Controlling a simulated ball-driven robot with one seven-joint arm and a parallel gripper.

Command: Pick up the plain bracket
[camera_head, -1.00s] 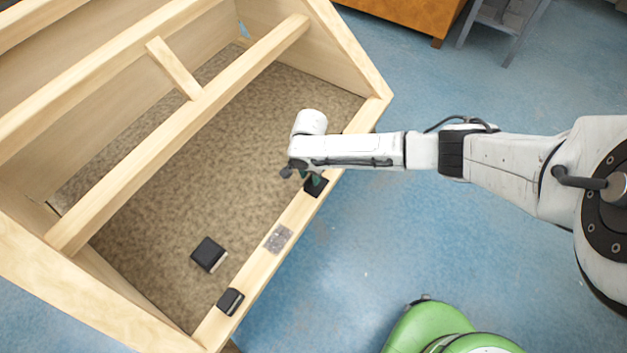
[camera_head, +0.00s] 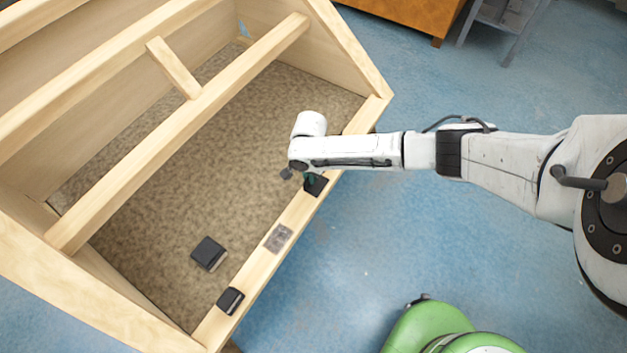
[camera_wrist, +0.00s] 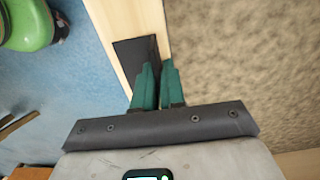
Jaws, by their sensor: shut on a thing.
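A black bracket (camera_head: 317,186) sits on the near wooden rail, right under my gripper (camera_head: 309,179). In the wrist view the bracket (camera_wrist: 133,62) shows as a dark flat plate on the rail, with a raised edge reaching between my green fingers. My gripper (camera_wrist: 158,80) is shut on this raised edge. The bracket appears to rest on the rail still. The fingers partly hide it in the wrist view. I cannot tell from its surface whether it is the plain one.
On the same rail lie a grey plate (camera_head: 278,238) and another black bracket (camera_head: 231,301). A further black piece (camera_head: 208,254) lies on the brown floor panel inside the wooden frame (camera_head: 150,210). A crossbar (camera_head: 185,125) spans the frame beyond.

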